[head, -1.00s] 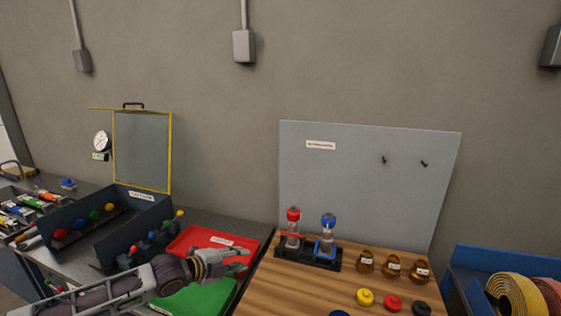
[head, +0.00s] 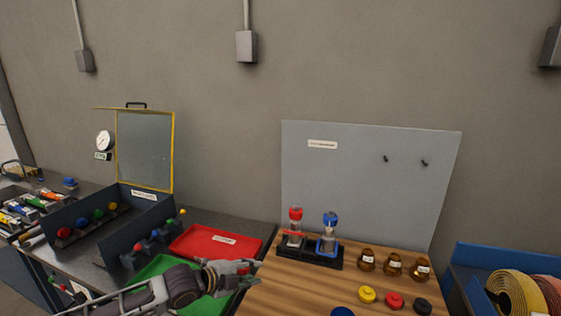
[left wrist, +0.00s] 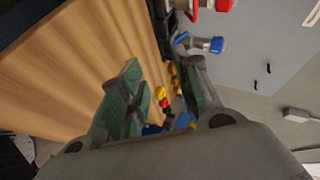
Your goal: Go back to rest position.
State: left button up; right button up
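My left gripper (head: 258,273) is open and empty. It hovers over the left edge of the wooden board (head: 275,293), beside the red tray (head: 215,241) and the green tray (head: 160,267). In the left wrist view its green-padded fingers (left wrist: 160,92) stand apart with nothing held between them. My left forearm covers part of the green tray. My right gripper is in neither view.
Brown jars (head: 393,265) and coloured caps (head: 367,294) are to the right. A dark bin (head: 150,222) stands left; a blue bin (head: 480,252) stands right.

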pick_arm(q)
jog(key=s+d+f+n+g+y, duration=0.1)
jog(key=s+d+f+n, duration=0.1)
jog(key=s+d+n, duration=0.3)
jog(key=s+d+f+n+y, duration=0.1)
jog(key=s+d+f+n, duration=0.15)
jog(key=s, duration=0.45)
jog(key=s+a+f+n+g+y, duration=0.2)
jog(key=s+a+f+n+y, duration=0.15)
jog(key=s+a+n, duration=0.55)
jog(key=s+a+f+n+g+y, duration=0.25)
jog(key=s+a+f+n, duration=0.35)
jog(key=a, duration=0.6)
jog(key=s+f+m+g, duration=0.1)
jog(key=s+f, duration=0.1)
jog(key=f, duration=1.5)
jog(key=s+f, duration=0.2)
jog(key=f, duration=1.4)
jog(key=s+a+f, duration=0.2)
jog(key=s+f, duration=0.7)
jog(key=s, duration=0.2)
jog(key=s+a+f+g+y, duration=0.1)
jog(key=s+f, duration=0.9)
jog(key=s, duration=0.1)
jog(key=shift+s+a+f, duration=0.15)
jog(key=shift+s+a, duration=0.05)
jog(key=shift+a, duration=0.15)
jog(key=shift+g, duration=0.25)
